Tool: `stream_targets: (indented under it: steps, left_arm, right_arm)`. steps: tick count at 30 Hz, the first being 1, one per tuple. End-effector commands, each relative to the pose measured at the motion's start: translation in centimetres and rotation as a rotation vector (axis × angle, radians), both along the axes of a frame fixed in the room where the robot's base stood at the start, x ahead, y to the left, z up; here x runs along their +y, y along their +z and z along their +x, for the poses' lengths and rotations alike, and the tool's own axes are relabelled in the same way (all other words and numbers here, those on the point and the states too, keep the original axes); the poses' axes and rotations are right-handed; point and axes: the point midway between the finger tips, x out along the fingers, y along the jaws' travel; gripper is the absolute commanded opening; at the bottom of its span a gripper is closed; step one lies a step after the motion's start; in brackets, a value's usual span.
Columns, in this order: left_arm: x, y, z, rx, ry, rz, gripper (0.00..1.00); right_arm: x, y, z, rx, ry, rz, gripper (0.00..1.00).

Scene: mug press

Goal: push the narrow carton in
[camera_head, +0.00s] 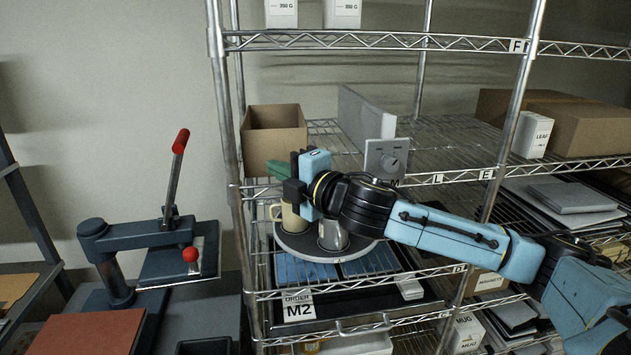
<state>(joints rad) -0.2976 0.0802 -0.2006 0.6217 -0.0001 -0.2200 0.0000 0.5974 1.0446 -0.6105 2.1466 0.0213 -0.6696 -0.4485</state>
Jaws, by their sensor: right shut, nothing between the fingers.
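A narrow white carton marked LEAF (532,135) stands upright near the front edge of the middle shelf, on the right. It is the carton that best fits the name, though I cannot be sure. My right gripper (293,188) is shut and empty, far to the left of this carton. It is in front of the shelf unit, below the open brown box (275,140) and above the round tray (335,254). Part of a green thing (277,168) shows behind the gripper. My left gripper is not in view.
A grey dial panel (386,158) and a long pale block (362,113) stand mid-shelf. A larger brown box (590,128) is beside the white carton. Mugs (333,235) stand on the round tray. A press with a red-tipped lever (172,180) stands left.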

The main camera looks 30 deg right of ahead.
Motion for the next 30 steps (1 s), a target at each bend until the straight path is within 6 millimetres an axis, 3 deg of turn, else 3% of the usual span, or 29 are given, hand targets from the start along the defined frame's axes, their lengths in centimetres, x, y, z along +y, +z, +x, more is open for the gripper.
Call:
stream_targets:
  steps: [1, 13, 21, 30]
  left_arm:
    - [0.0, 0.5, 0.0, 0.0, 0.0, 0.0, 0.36]
    - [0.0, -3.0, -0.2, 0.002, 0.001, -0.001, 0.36]
    - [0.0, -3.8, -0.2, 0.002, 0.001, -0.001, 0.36]
    - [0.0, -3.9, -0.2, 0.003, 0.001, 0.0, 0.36]
  right_arm:
    - [1.0, 0.2, -0.6, 0.002, 0.01, 0.003, 0.0]
    - [-0.9, -0.4, -8.1, 0.003, 0.005, -0.007, 0.0]
    - [-1.4, -0.2, -9.9, 0.002, 0.003, -0.001, 0.0]
    - [-1.3, 0.0, -10.3, 0.0, 0.005, 0.002, 0.0]
